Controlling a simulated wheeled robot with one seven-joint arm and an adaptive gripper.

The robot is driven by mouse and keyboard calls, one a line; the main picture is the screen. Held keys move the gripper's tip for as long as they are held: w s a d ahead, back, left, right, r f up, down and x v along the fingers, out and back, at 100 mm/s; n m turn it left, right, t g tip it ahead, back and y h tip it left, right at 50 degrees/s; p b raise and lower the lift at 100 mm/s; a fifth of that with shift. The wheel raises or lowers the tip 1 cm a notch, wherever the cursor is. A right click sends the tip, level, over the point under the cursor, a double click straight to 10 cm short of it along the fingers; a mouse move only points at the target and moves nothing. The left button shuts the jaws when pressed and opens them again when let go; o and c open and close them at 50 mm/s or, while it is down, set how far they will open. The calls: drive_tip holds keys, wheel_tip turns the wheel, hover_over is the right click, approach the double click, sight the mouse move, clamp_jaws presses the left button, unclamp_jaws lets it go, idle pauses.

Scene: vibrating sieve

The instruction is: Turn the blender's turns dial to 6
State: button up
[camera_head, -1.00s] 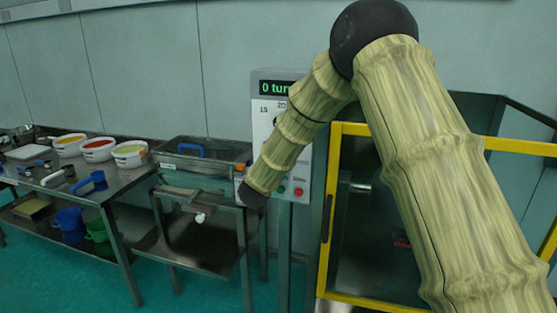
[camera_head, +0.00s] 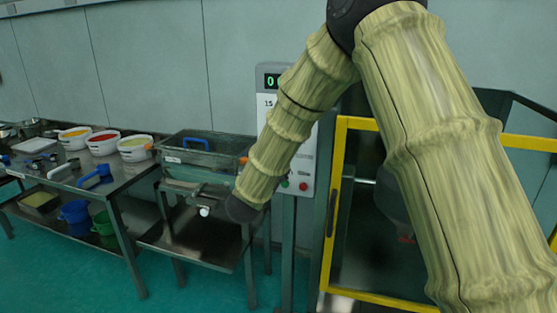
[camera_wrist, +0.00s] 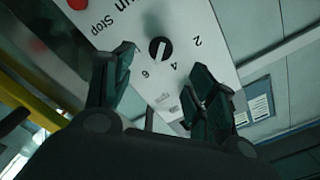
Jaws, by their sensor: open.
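The control panel (camera_head: 303,165) is a pale upright box, largely hidden behind my arm in the head view. Its green display (camera_head: 271,81) shows a 0 at its left; the rest is covered. In the wrist view the black turns dial (camera_wrist: 160,48) sits on the white panel face (camera_wrist: 190,25), with 2, 4 and 6 printed around it.
Red (camera_head: 304,187) and green (camera_head: 285,184) buttons sit low on the panel. A yellow-framed guard (camera_head: 333,210) stands to the right.

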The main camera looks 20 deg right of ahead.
drive_tip(key=shift+v, duration=1.1)
drive_tip(key=s+f+n+g+y, duration=0.25)
drive_tip(key=s+f, duration=0.25)
drive_tip(key=f, duration=0.7)
drive_tip(key=s+f+n+g+y, duration=0.15)
drive_tip(key=s+f+n, duration=0.35)
drive_tip(key=f, duration=0.6)
drive_tip(key=s+f+n+g+y, duration=0.1)
drive_tip(key=s+f+n+y, duration=0.35)
drive_tip(key=f, duration=0.75)
drive_tip(key=s+f+n+g, duration=0.1)
drive_tip(key=s+f+g, duration=0.2)
drive_tip(key=s, duration=1)
drive_tip(key=s+d+f+n+g+y, duration=0.1)
drive_tip(key=s+f+n+g, duration=0.1)
drive_tip(key=s+f, duration=0.6)
drive_tip(key=s+d+f+n+g, duration=0.1)
drive_tip(key=s+f+g, duration=0.4)
drive_tip(key=s, duration=1.2)
drive_tip(key=shift+s+n+y, duration=0.3)
drive_tip(key=shift+s+y, duration=0.05)
drive_tip(key=shift+s, duration=0.05)
drive_tip(key=shift+f, duration=0.15)
